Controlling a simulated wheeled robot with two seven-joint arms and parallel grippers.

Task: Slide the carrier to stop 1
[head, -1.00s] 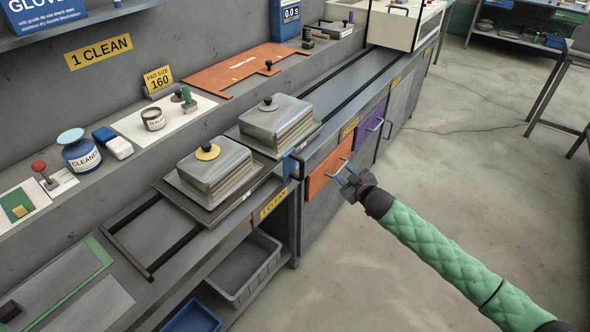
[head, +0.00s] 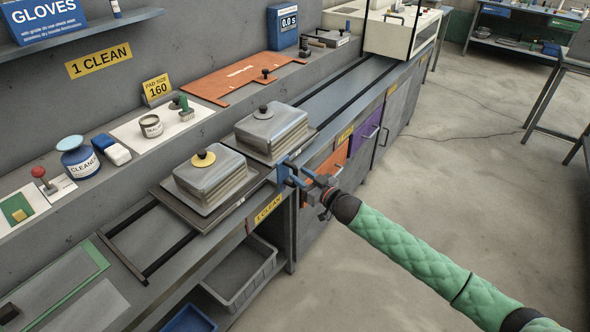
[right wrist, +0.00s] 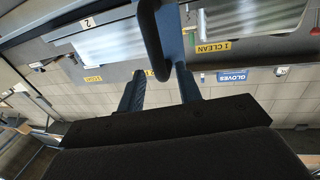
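The far carrier (head: 308,133) is a flat tray on the bench rails, under a stack with a grey metal lid and black knob (head: 264,110). A blue plate (head: 282,172) shows at its front corner. My right gripper (head: 303,178) is at this plate, in front of the bench edge. In the right wrist view its two fingers (right wrist: 160,88) are apart. A dark looped handle (right wrist: 148,40) reaches down between them, close to the right finger; whether they touch is unclear. My left gripper is not in view.
The rails (head: 345,80) beyond the far carrier look clear up to a white cabinet (head: 395,32). An orange drawer (head: 335,165) and a purple drawer (head: 366,130) lie below the bench edge.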

